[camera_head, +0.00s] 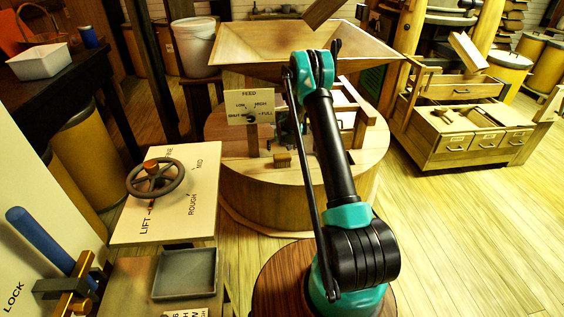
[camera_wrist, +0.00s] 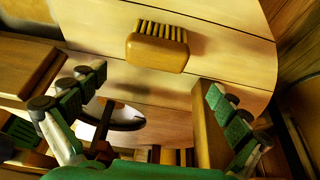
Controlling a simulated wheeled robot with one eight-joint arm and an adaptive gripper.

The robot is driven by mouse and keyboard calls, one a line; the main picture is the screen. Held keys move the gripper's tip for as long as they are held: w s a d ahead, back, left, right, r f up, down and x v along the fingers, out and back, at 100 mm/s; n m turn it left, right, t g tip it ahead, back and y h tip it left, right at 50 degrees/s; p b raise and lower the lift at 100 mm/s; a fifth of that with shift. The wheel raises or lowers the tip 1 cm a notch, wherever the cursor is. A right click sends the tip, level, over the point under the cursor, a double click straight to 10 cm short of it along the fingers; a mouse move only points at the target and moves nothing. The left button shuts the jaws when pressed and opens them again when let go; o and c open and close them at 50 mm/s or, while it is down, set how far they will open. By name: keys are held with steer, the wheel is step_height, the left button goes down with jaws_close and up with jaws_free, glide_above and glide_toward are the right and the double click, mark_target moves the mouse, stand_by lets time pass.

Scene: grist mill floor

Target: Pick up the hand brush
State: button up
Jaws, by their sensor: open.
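The hand brush (camera_wrist: 157,52) has a tan wooden body and a row of bristles. It lies on the pale wooden planks of a round-edged top in the wrist view, close to the curved edge. A small tan block that looks like this brush (camera_head: 282,159) shows on the round wooden casing (camera_head: 250,185) in the head view. My gripper (camera_wrist: 155,90) is open, with its green-padded fingers spread left and right. The brush appears beyond the fingertips, in the gap between them, and is not held. In the head view my arm largely hides the gripper.
A wooden hopper (camera_head: 300,45) rises over the casing. A FEED dial sign (camera_head: 250,106) stands left of the brush, and a wooden frame (camera_head: 355,105) stands to the right. A handwheel (camera_head: 156,178) sits on a panel at left. Open floor (camera_head: 470,215) lies at right.

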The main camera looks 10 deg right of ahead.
mark_target(283, 155)
steer(key=shift+d+x, duration=0.15)
steer(key=shift+x, duration=1.85)
steer(key=shift+d+x, duration=0.1)
steer(key=shift+x, duration=1.9)
steer(key=shift+w, duration=0.1)
steer(key=c, duration=1.1)
steer(key=shift+o, duration=0.2)
steer(key=shift+r, duration=0.25)
